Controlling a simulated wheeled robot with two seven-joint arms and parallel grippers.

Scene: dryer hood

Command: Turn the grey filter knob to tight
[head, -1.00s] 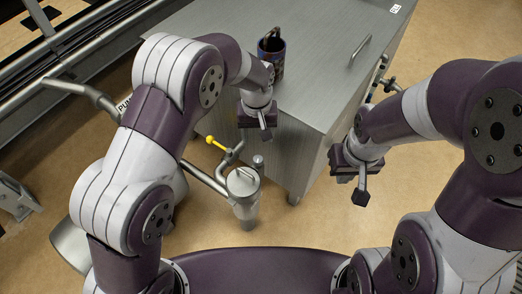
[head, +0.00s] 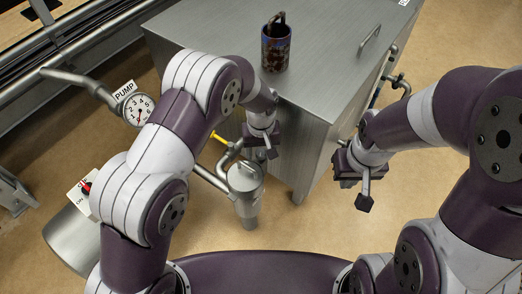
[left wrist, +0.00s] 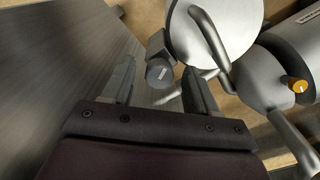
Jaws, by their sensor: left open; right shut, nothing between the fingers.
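The grey filter knob (left wrist: 159,72), a short round cap with a white mark on its face, shows in the left wrist view beside the metal filter canister (left wrist: 240,40). My left gripper (left wrist: 160,66) is open, with its fingers on either side of the knob in that view; I cannot tell whether they reach around it. In the head view my left gripper (head: 270,153) is just above and right of the canister (head: 245,180) and hides the knob. My right gripper (head: 366,201) is shut and empty, right of the steel cabinet.
The steel cabinet (head: 220,30) stands close behind my left gripper, with a dark patterned mug (head: 276,48) on top. A pump gauge (head: 138,110) and a switch box (head: 82,190) are further left.

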